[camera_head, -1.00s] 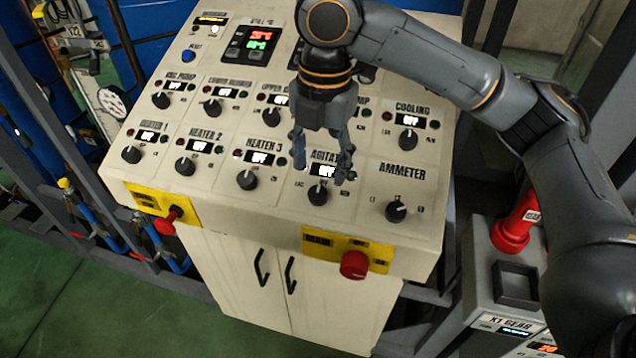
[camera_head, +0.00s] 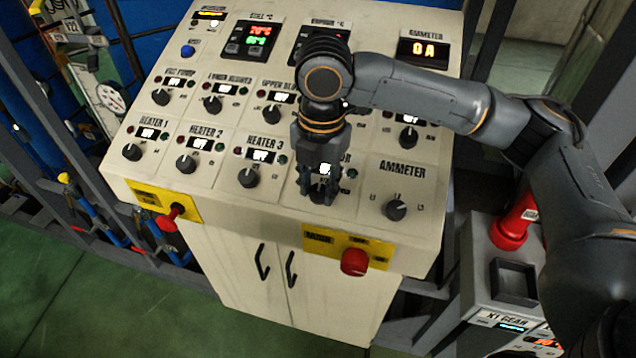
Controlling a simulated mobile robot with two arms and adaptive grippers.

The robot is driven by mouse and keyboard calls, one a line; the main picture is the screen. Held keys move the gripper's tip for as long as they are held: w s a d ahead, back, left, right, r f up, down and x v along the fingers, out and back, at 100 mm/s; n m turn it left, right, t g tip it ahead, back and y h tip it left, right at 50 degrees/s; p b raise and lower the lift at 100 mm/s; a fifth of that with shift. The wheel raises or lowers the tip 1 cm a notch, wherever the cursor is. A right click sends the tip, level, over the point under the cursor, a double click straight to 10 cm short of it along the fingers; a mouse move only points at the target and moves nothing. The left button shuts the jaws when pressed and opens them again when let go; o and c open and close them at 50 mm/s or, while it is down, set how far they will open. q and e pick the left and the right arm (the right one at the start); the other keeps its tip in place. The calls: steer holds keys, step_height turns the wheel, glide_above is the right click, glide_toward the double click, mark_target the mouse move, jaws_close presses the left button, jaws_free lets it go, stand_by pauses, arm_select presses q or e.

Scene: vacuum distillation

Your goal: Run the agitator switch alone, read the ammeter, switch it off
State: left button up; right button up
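The cream control panel (camera_head: 365,232) fills the middle. The agitator knob (camera_head: 318,192) sits in its front row, partly hidden by my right gripper (camera_head: 318,196). The gripper points down, with one finger on each side of this knob; I cannot tell whether the fingers press on it. The agitator label and small display (camera_head: 325,169) are partly covered, and the display text is unreadable. The ammeter display (camera_head: 424,50) at the top right reads 0 A. The ammeter selector knob (camera_head: 396,210) is to the right of the gripper. My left gripper is out of view.
The heater 3 knob (camera_head: 248,177) is close on the left, and the cooling knob (camera_head: 408,137) is behind on the right. A red button (camera_head: 354,262) sticks out at the panel's front edge. A grey unit with a red knob (camera_head: 511,230) stands at right.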

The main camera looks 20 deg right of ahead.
steer(key=shift+c, duration=0.3)
steer(key=m+t+p, duration=0.1)
steer(key=m+p, duration=0.2)
steer(key=shift+s+d+r+y, duration=0.1)
steer(key=shift+r+y, duration=0.05)
steer(key=shift+y, duration=0.25)
steer(key=m+p, duration=0.1)
steer(key=m, duration=0.2)
steer(key=shift+t+y, duration=0.3)
steer(key=shift+t, duration=0.1)
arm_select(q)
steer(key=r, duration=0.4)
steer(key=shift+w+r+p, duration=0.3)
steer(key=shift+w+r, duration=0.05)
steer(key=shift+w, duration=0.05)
arm_select(e)
steer(key=m+t, duration=0.1)
steer(key=m, duration=0.1)
steer(key=m+t, duration=0.1)
steer(key=m, duration=0.2)
steer(key=shift+s+f, duration=0.15)
steer(key=shift+f, duration=0.05)
steer(key=shift+m, duration=0.3)
steer(key=o, duration=1.1)
steer(key=shift+o, duration=0.2)
